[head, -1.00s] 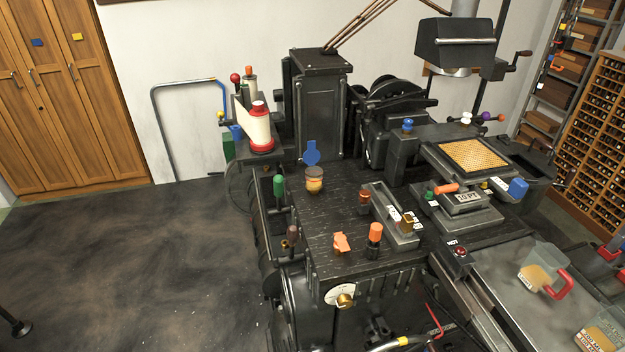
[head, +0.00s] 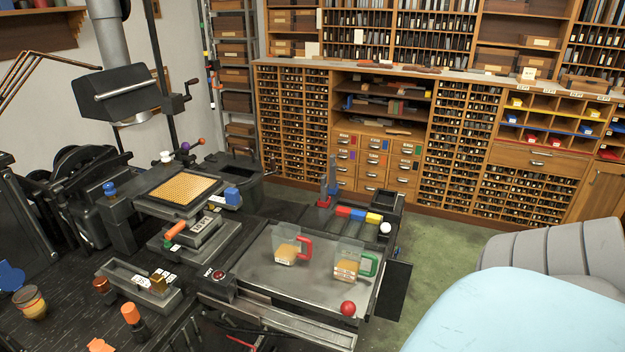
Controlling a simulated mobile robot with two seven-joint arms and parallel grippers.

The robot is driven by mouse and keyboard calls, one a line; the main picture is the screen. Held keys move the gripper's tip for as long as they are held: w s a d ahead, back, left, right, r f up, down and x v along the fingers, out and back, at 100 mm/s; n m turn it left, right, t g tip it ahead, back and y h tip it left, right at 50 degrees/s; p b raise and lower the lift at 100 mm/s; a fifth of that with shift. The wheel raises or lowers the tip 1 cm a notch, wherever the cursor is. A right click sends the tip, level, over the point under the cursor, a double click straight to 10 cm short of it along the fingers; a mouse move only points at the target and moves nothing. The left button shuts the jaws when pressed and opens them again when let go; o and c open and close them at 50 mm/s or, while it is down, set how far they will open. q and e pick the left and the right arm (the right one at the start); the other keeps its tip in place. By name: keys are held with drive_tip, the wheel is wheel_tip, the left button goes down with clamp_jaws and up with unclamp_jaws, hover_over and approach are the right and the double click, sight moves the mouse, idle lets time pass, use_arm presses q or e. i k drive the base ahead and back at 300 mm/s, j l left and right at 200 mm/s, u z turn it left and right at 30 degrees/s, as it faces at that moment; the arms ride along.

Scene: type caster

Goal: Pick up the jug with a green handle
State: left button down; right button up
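The jug with a green handle (head: 348,262) is a clear jug with yellowish contents and a label on its front. It stands upright on the grey metal tray table at the lower middle of the head view, its green handle on the right side. A similar clear jug with a red handle (head: 287,246) stands to its left, a small gap apart. Neither of my grippers shows in the head view.
A red ball knob (head: 348,308) is at the table's front edge, near the green-handled jug. A bar of coloured blocks (head: 358,215) lies behind the jugs. The black machine fills the left. A pale blue rounded surface (head: 520,312) fills the lower right. Green floor (head: 440,240) shows between.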

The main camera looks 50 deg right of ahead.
sight(349, 253)
drive_tip(key=z, duration=1.9)
